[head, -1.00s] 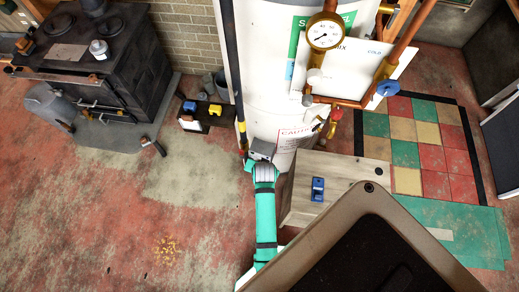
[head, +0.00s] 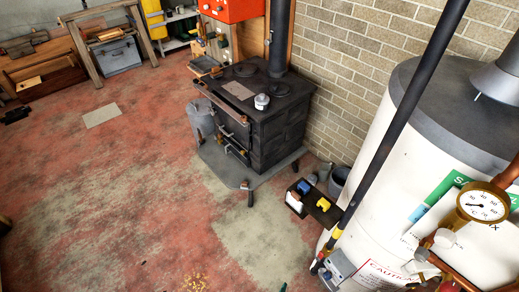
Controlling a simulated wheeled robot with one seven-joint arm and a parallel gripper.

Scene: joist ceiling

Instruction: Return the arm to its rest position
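My gripper is not in view in the head view, so I cannot see whether it is open or shut. A tiny green sliver shows at the bottom edge, too small to tell what it is. The arm's pose cannot be made out from this frame.
A white tank (head: 425,150) with a gauge (head: 482,203) fills the right. A low dark stand (head: 314,205) lies between them. The red, worn floor (head: 100,200) at left is mostly clear.

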